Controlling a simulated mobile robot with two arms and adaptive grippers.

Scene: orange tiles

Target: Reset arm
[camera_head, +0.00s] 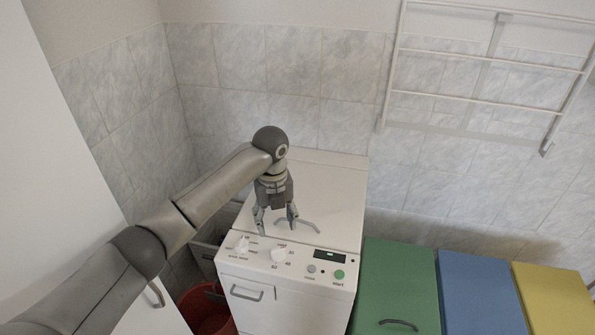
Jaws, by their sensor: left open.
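My left arm comes in from the lower left and reaches over the white washing machine (338,190). My left gripper (276,226) points down over the top of the machine, just behind its control panel (300,262). Its fingers are apart, with nothing seen between them. A grey handle (308,222) on the top lies beside the right finger; I cannot tell whether they touch. The panel has two white knobs, a dark display and a green start button (339,274). My right gripper is not in view.
Green (398,285), blue (478,290) and yellow (552,297) bins stand to the right. A white rack (485,65) hangs on the tiled wall above. A red bucket (208,309) is on the floor left of the machine. A white surface fills the left edge.

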